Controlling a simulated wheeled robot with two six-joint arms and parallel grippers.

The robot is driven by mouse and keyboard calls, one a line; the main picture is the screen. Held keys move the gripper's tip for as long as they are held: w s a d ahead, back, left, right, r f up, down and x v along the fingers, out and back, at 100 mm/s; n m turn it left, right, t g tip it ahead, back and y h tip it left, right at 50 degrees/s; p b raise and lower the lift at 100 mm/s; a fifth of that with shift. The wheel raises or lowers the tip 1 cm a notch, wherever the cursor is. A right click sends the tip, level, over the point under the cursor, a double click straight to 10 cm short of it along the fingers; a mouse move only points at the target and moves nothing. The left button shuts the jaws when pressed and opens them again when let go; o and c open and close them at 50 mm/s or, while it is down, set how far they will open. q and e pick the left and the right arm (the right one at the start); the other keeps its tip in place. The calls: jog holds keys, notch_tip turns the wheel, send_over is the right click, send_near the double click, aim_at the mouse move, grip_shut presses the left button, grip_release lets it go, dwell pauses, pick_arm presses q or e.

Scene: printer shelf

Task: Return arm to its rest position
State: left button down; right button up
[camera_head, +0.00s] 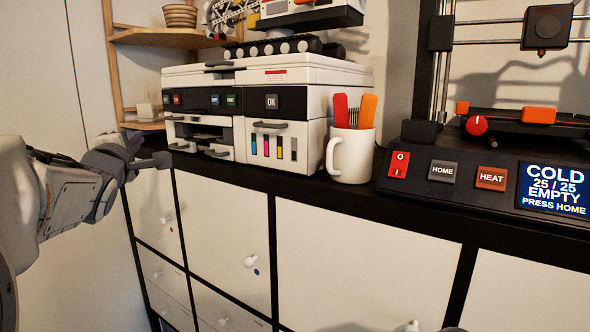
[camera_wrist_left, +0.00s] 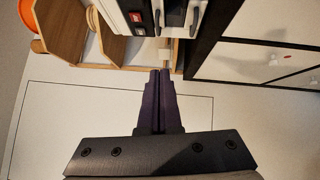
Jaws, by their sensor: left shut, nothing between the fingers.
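My left gripper (camera_head: 135,144) is at the left of the head view, by the left end of the black cabinet top (camera_head: 230,178) and left of the white printer (camera_head: 263,120). Its fingers are dark purple and hold nothing. In the left wrist view the two fingers (camera_wrist_left: 160,76) lie together, shut and empty, with the printer's front beyond them at the top. My left arm (camera_head: 60,190) comes in from the left edge. I do not see my right gripper.
A white mug (camera_head: 350,155) with red and orange handles stands right of the printer. A 3D printer base (camera_head: 470,180) with a blue screen is at the right. A wooden shelf (camera_head: 170,38) stands behind. White cabinet doors (camera_head: 225,215) with knobs are below. A plain pale wall is at the left.

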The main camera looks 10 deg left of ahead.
pick_arm(q)
jog(key=w+d+f+m+g+h+b, duration=0.2)
jog(key=d+f+m+g+h, duration=0.65)
jog(key=d+f, duration=1.2)
jog(key=s+d+f+m+g+h+b, duration=0.1)
jog(key=s+d+f+m+g+h, duration=0.1)
jog(key=s+d+f+m, duration=0.85)
jog(key=s+d+f+m+g, duration=0.3)
jog(key=s+m, duration=0.3)
jog(key=s, duration=0.2)
jog(key=s+d+f+m+g+b, duration=0.1)
jog(key=s+d+f+m+g, duration=0.2)
jog(key=s+d+f+m, duration=0.2)
jog(key=s+m, duration=0.2)
jog(key=s, duration=0.2)
jog(key=shift+s+d+f+g+y, duration=0.15)
jog(key=shift+d+f+g+y, duration=0.05)
jog(key=shift+f+g+y, duration=0.15)
